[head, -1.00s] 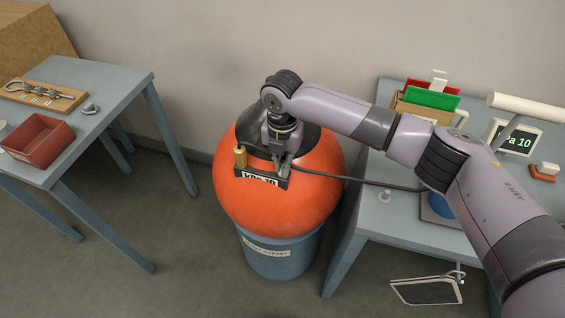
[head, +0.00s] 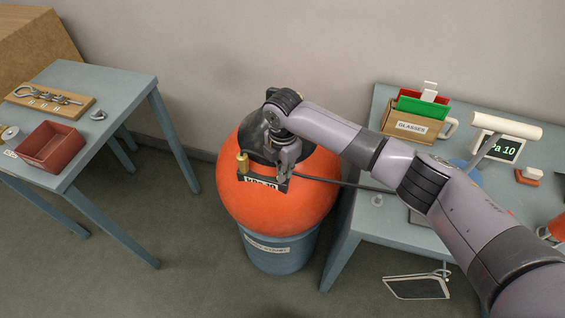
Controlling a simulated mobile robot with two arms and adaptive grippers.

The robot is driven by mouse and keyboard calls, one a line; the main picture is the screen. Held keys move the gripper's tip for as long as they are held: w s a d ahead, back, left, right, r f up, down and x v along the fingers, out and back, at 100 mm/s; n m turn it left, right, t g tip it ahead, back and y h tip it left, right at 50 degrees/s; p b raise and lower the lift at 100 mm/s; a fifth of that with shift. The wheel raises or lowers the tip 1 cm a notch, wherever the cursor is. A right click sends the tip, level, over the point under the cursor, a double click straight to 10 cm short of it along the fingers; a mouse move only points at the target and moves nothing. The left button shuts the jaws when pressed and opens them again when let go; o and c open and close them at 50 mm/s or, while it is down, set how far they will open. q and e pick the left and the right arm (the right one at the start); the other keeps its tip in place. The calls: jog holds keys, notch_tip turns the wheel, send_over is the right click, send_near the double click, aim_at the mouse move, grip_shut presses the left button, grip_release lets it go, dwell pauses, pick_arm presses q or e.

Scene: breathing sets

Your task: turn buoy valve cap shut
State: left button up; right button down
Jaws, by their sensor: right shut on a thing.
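The round orange buoy (head: 285,208) rests in a blue-grey round stand (head: 275,252) on the floor between two tables. Its top is dark, and a small brass fitting (head: 242,163) stands at its front left. My right gripper (head: 284,174) points down at the top of the buoy, just right of the brass fitting. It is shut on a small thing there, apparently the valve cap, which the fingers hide. A dark label plate reading about "kPa 10" (head: 262,183) sits just below the fingers. My left gripper is out of view.
A dark hose (head: 345,184) runs from the buoy to the right table (head: 352,228). That table holds a "GLASSES" box (head: 408,127) and a display (head: 503,148). The left table (head: 110,128) holds a red tray (head: 50,146) and a hook board (head: 50,98).

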jog(key=m+p, duration=0.1)
jog(key=m, duration=0.1)
jog(key=m+p, duration=0.4)
jog(key=shift+s+r+m, duration=0.1)
jog(key=shift+r+m, duration=0.15)
jog(key=shift+m, duration=0.05)
jog(key=shift+m+p, duration=0.8)
jog(key=shift+m, duration=0.4)
jog(key=shift+f+m+p, duration=0.15)
jog(key=shift+m+p, duration=0.55)
jog(key=shift+m, duration=0.5)
jog(key=c, duration=1.7)
grip_release()
jog(key=shift+s, duration=0.1)
jog(key=shift+r, duration=3.95)
